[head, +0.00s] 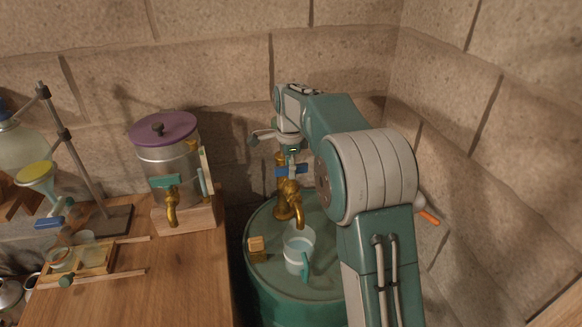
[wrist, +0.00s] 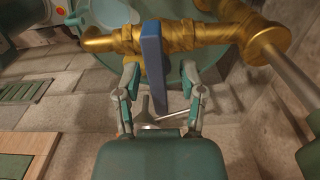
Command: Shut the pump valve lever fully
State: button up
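The brass pump (head: 288,204) stands on the green drum (head: 322,285), its spout pointing down over a white cup with a teal handle (head: 298,243). In the wrist view the brass pump body (wrist: 190,38) runs across the top. Its blue valve lever (wrist: 152,55) crosses the brass pipe and points down the picture. It shows only in part in the head view (head: 300,170). My gripper (wrist: 160,72) is open, with one finger on each side of the lever and gaps showing between lever and fingers. My arm hides part of the drum in the head view.
A wooden table (head: 150,285) at left carries a steel pot with purple lid (head: 165,155) and a stand with glassware. An orange-ended handle (head: 428,216) sticks out right of my arm. Stone walls close the corner.

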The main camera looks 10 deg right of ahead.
jog(key=shift+r, duration=0.1)
notch_tip(320, 180, up, 12)
dwell(0.6)
